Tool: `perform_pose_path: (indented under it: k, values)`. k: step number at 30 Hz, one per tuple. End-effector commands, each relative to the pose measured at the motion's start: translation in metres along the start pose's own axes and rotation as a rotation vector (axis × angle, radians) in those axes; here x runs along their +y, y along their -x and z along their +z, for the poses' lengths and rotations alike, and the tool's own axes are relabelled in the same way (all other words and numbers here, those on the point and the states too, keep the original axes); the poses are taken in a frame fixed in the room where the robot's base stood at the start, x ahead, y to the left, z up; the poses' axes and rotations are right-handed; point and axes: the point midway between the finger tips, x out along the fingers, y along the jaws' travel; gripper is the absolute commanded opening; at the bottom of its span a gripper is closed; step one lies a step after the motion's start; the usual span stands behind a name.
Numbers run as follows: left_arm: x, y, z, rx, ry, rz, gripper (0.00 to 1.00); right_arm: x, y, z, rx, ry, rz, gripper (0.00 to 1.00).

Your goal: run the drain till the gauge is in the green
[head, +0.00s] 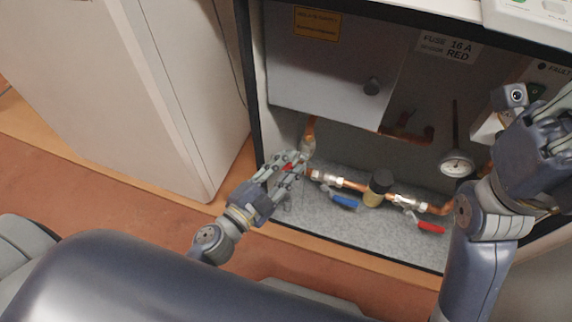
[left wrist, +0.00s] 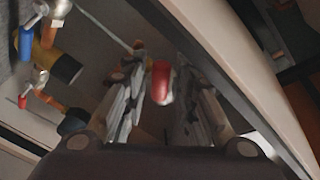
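The gauge (head: 457,163) is a small round white dial below a dark stem at the right inside the open cabinet; its needle and colours are too small to read. My left gripper (head: 291,162) is at the lower left of the cabinet, at a red drain handle (head: 288,167) mostly hidden by the fingers. In the left wrist view this red handle (left wrist: 161,82) stands between the two spread fingers of my left gripper (left wrist: 160,95), with gaps visible beside it. My right gripper (head: 560,130) is at the right edge, its fingers partly hidden.
A copper pipe along the cabinet floor carries a blue lever (head: 345,202), a black-capped brass part (head: 380,186) and another red lever (head: 431,226). A grey box (head: 335,75) with a knob hangs above. The cabinet's left edge (head: 248,90) is close to my left arm.

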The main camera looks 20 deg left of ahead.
Motion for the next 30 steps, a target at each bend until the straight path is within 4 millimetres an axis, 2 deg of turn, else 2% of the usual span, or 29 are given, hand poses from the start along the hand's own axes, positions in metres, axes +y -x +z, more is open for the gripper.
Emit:
perform_pose_path:
  k: [1,2,14,17,22,30]
  values:
    - [0.0,0.0,0.0,0.0,0.0,0.0,0.07,0.0,0.0,0.0,0.0,0.0,0.0,0.0]
    - [0.0,0.0,0.0,0.0,0.0,0.0,0.0,0.0,0.0,0.0,0.0,0.0,0.0,0.0]
    - [-0.003,0.001,-0.002,-0.005,-0.026,0.007,0.0,0.001,-0.008,-0.002,0.009,0.0,0.0,0.0]
    - [-0.006,0.001,-0.003,-0.013,-0.062,0.017,0.0,0.003,0.003,0.005,-0.044,-0.004,0.016,0.0]
    - [-0.013,0.001,-0.006,-0.034,-0.164,0.043,0.0,0.005,0.011,0.009,-0.109,-0.013,0.042,0.0]
    - [-0.022,0.003,-0.009,-0.08,-0.386,0.1,0.0,0.006,0.029,0.002,-0.234,-0.031,0.094,0.0]
